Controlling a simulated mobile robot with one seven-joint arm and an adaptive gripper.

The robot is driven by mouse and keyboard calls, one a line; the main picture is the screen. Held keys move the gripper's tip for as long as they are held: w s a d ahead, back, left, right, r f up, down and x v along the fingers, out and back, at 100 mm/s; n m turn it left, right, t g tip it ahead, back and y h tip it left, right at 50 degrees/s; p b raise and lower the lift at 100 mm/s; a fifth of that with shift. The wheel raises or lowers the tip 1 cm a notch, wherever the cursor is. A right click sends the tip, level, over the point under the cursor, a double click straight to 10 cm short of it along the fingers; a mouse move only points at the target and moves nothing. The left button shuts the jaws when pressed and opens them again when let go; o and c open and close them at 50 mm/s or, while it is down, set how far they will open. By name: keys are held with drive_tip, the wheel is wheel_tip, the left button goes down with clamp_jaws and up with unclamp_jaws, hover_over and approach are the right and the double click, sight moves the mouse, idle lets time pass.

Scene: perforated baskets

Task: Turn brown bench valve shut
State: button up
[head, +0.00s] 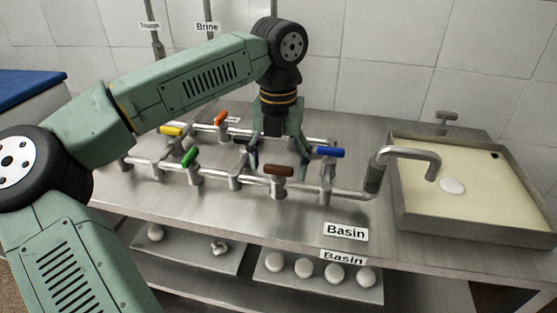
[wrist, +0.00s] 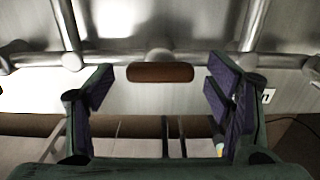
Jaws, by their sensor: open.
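The brown valve handle (head: 278,170) sits on the front pipe of the bench, left of the blue handle, lying roughly crosswise in the head view. In the wrist view the brown handle (wrist: 160,72) lies level between the two fingers, with space on both sides. My gripper (head: 279,165) is above and around the handle's area, pointing down, its fingers spread. In the wrist view my gripper (wrist: 160,90) is open with purple-padded fingers and nothing between the pads touching them. The handle's stem is mostly hidden in the wrist view.
Blue (head: 330,152), green (head: 189,157), yellow (head: 171,131) and orange (head: 221,118) valve handles stand close by on the pipes. A curved spout (head: 408,153) leads to the basin (head: 398,205) at right. A lower shelf (head: 300,288) holds round white items.

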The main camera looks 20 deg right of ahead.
drive_tip(key=shift+c, duration=0.5)
drive_tip(key=c, duration=1.1)
drive_tip(key=shift+o, duration=0.2)
drive_tip(key=shift+m, duration=0.3)
drive_tip(key=m, duration=0.3)
drive_tip(key=shift+m+b, duration=0.3)
drive_tip(key=m, duration=0.4)
drive_tip(key=shift+m, duration=0.3)
drive_tip(key=m, duration=0.4)
drive_tip(key=shift+m, duration=2.5)
